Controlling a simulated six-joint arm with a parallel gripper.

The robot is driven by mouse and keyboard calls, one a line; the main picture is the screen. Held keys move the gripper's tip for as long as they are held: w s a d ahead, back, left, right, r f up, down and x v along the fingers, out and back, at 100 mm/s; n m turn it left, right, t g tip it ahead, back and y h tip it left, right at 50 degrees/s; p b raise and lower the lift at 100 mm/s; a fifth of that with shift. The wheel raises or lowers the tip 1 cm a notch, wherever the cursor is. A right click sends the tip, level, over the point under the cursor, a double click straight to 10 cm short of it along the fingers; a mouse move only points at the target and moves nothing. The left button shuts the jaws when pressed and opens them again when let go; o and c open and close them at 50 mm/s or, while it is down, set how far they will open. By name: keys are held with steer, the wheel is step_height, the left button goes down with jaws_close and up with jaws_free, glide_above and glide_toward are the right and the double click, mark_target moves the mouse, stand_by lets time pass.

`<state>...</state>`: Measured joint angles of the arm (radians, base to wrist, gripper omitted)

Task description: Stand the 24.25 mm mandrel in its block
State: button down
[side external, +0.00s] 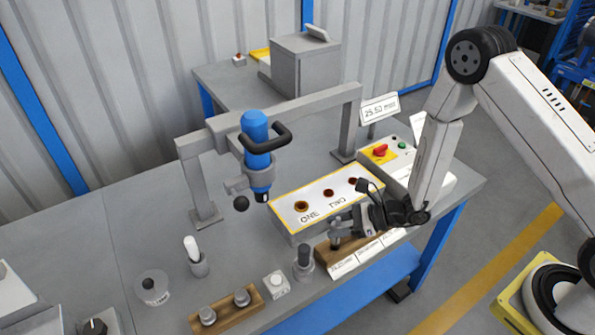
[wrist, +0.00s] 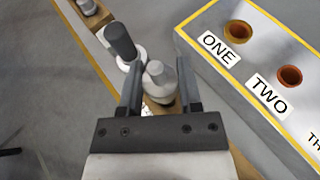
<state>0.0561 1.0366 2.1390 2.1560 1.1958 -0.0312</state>
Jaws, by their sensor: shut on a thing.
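My gripper (side external: 345,224) is shut on a grey mandrel (side external: 336,241), which is upright at the left end of the wooden block (side external: 327,257). The wrist view shows the mandrel's round knob and wider body (wrist: 157,82) between the two fingers (wrist: 158,66). The block's front carries several white labels (side external: 368,254), too small to read surely. The block also shows under the mandrel in the wrist view. The mandrel's lower end meets or is just over the block's top; I cannot tell how deep it sits. My gripper hides part of the block.
A dark-handled tool in a grey collar (side external: 303,262) stands just left of the block. Behind is a panel with holes marked ONE and TWO (side external: 315,205). A blue tool (side external: 257,150) hangs from a grey gantry. A smaller wooden block (side external: 226,309) holds two metal pieces.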

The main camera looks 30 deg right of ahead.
mark_target(336, 239)
steer(key=shift+f, duration=0.8)
steer(key=shift+f, duration=1.75)
steer(key=shift+f, duration=0.15)
steer(key=shift+c, duration=1.4)
jaws_free()
steer(key=shift+d+r, duration=0.1)
steer(key=shift+r, duration=0.1)
steer(key=v, duration=1.1)
steer(key=shift+s+d, duration=0.3)
